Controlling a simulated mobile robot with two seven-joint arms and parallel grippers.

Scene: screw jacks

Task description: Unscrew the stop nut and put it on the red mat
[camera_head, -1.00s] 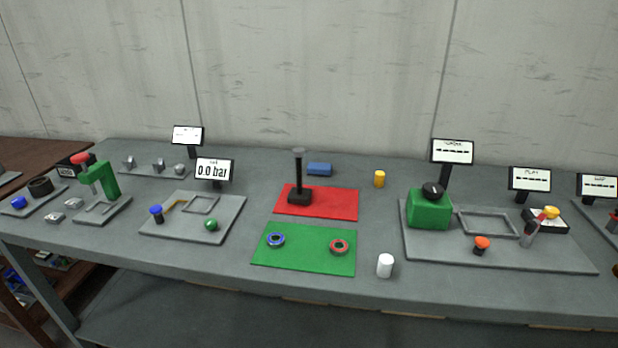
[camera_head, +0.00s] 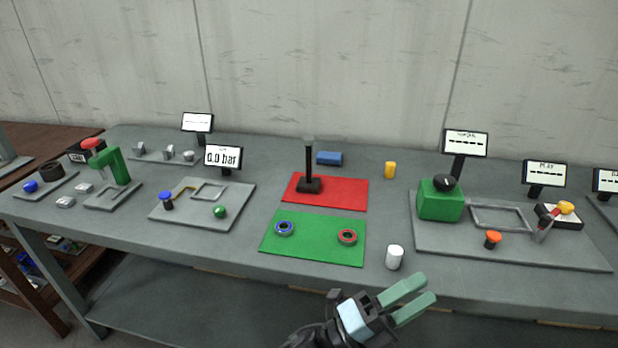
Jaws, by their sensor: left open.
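The red mat (camera_head: 345,197) lies mid-table. A black upright post on a square base (camera_head: 309,166) stands on its left part, with a small greyish cap (camera_head: 308,139) on top; I cannot tell if this cap is the stop nut. A blue ring (camera_head: 285,229) and a red ring (camera_head: 347,237) lie apart on the green mat (camera_head: 315,250) in front. My left gripper (camera_head: 424,288) has green fingers, spread apart and empty, at the table's front edge, below and right of the mats. My right gripper is not in view.
A yellow cylinder (camera_head: 390,170) and a blue block (camera_head: 329,158) are behind.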

